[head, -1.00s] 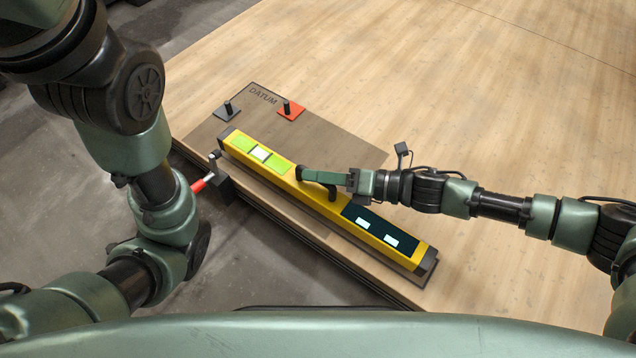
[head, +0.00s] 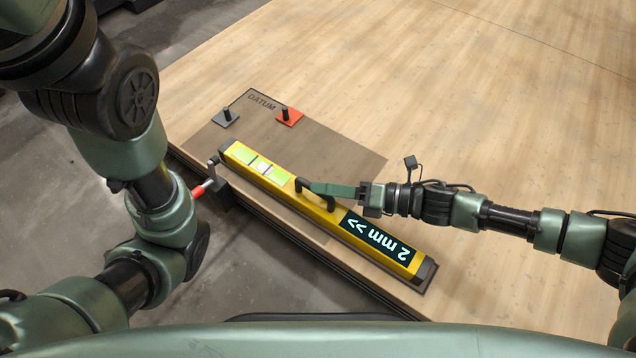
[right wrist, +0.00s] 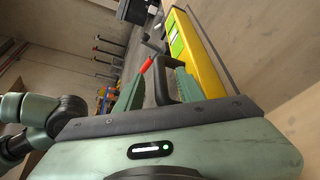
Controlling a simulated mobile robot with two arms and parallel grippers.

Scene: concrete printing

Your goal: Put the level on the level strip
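The yellow level (head: 272,177) lies lengthwise along a dark strip (head: 427,284) near the table's front edge and appears to rest on it. Its display (head: 378,241) reads "2 mm >>", and its green vial window is lit. Its black handle (head: 316,198) stands up near the middle; it also shows in the right wrist view (right wrist: 163,84). My right gripper (head: 312,188) is at the handle. In the right wrist view its fingers (right wrist: 158,88) stand apart on either side of the handle, with gaps visible. My left arm shows at left, but its gripper is out of view.
A brown board marked DATUM (head: 248,121) lies behind the level, with a grey pin plate (head: 225,119) and a red pin plate (head: 289,117). A crank with a red grip (head: 201,188) is at the table edge by the level's left end. The table (head: 480,110) beyond is clear.

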